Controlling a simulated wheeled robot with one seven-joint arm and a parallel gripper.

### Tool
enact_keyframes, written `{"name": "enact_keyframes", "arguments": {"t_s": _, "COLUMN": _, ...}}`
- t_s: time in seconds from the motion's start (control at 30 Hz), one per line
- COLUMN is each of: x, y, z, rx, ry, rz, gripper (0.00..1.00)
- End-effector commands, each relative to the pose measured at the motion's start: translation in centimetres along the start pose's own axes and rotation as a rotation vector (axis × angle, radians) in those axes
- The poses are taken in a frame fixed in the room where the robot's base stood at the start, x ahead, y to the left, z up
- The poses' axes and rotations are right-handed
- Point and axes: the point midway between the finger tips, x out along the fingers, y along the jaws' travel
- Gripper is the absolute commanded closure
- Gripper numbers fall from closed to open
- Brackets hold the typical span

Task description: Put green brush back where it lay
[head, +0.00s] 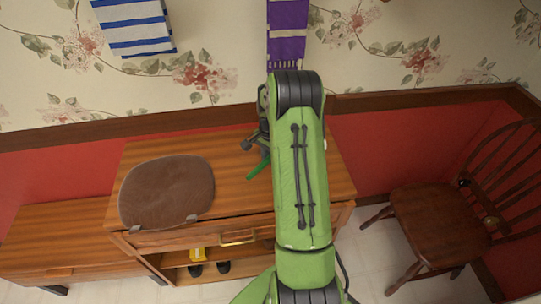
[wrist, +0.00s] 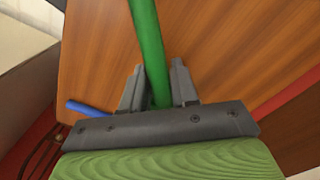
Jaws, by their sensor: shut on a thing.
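The green brush (head: 257,170) is held in my gripper (head: 262,148) over the right part of the wooden cabinet top (head: 232,150). In the wrist view the brush's long green handle (wrist: 148,35) runs up between the two grey fingers (wrist: 157,70), which are shut on it. Its bristle end is not recognisable in either view. I cannot tell whether the brush touches the cabinet top. My arm hides much of the cabinet's right side in the head view.
A brown cushion (head: 168,190) lies on the cabinet's left part. A blue rod-like thing (wrist: 88,108) shows left of the fingers. A wooden chair (head: 440,215) stands at right; a lower wooden unit (head: 62,235) at left. A purple scarf (head: 287,30) hangs above. Bare wood lies between cushion and gripper.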

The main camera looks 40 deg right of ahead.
Motion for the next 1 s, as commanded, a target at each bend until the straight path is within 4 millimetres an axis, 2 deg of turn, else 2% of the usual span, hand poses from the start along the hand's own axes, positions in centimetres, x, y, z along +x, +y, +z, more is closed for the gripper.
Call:
{"name": "enact_keyframes", "arguments": {"t_s": 0.03, "x": 1.0, "y": 0.0, "z": 0.0, "rx": 0.0, "ry": 0.0, "rz": 0.0, "gripper": 1.0}}
{"name": "enact_keyframes", "arguments": {"t_s": 0.2, "x": 2.3, "y": 0.0, "z": -0.1, "rx": 0.0, "ry": 0.0, "rz": 0.0, "gripper": 1.0}}
{"name": "enact_keyframes", "arguments": {"t_s": 1.0, "x": 3.2, "y": -0.1, "z": -0.1, "rx": 0.0, "ry": 0.001, "rz": 0.0, "gripper": 1.0}}
